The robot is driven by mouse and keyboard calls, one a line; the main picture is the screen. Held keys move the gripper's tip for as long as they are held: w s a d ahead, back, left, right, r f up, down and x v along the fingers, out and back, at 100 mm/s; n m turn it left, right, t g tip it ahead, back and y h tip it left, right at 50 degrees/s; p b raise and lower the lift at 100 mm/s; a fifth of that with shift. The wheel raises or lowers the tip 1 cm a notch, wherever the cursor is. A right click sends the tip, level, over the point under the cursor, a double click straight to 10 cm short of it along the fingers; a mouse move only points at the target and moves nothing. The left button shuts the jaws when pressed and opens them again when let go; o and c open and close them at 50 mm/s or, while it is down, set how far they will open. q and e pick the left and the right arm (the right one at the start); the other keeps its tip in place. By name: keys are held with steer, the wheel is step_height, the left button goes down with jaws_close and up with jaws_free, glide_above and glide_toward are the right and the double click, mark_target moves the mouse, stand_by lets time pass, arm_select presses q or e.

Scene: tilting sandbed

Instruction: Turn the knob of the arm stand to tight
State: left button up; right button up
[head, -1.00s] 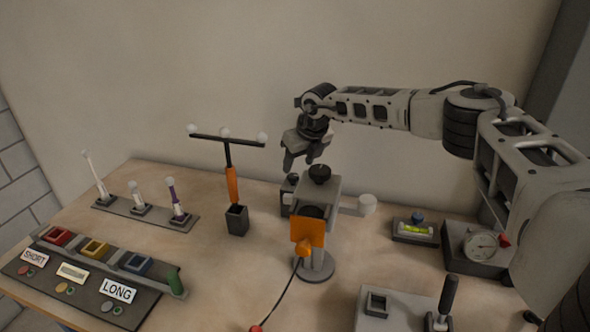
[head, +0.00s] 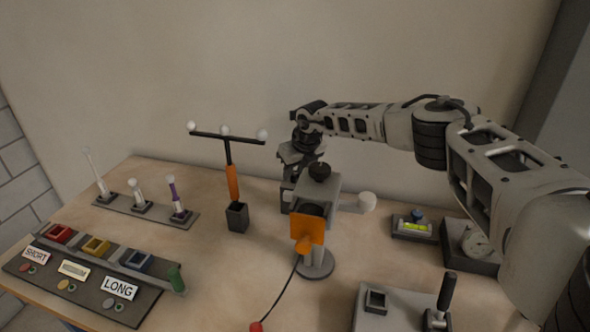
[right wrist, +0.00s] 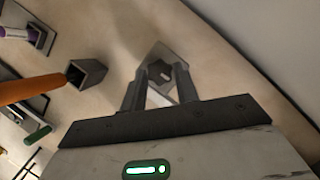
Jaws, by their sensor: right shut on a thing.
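A dark lobed knob (right wrist: 160,73) sits on a light grey, diamond-looking plate (right wrist: 168,54) in the right wrist view. My right gripper (right wrist: 161,88) has one finger on each side of the knob and is shut on it. The gripper hides the knob there, and any tight mark cannot be read. My left gripper is not in view.
A three-ball rod with orange handle (head: 233,184) stands left in a dark socket (head: 237,219). A gauge (head: 476,243) and level (head: 415,227) are right.

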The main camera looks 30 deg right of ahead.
steer(key=shift+a+m+h, duration=0.1)
steer(key=shift+m+h, duration=0.5)
steer(key=shift+m, duration=1)
steer(key=o, duration=1)
steer(key=shift+c, duration=0.2)
steer(key=shift+r, duration=0.15)
steer(key=b+v, duration=0.2)
steer(key=v, duration=1.3)
steer(key=shift+r, duration=0.35)
steer(key=shift+a, duration=0.15)
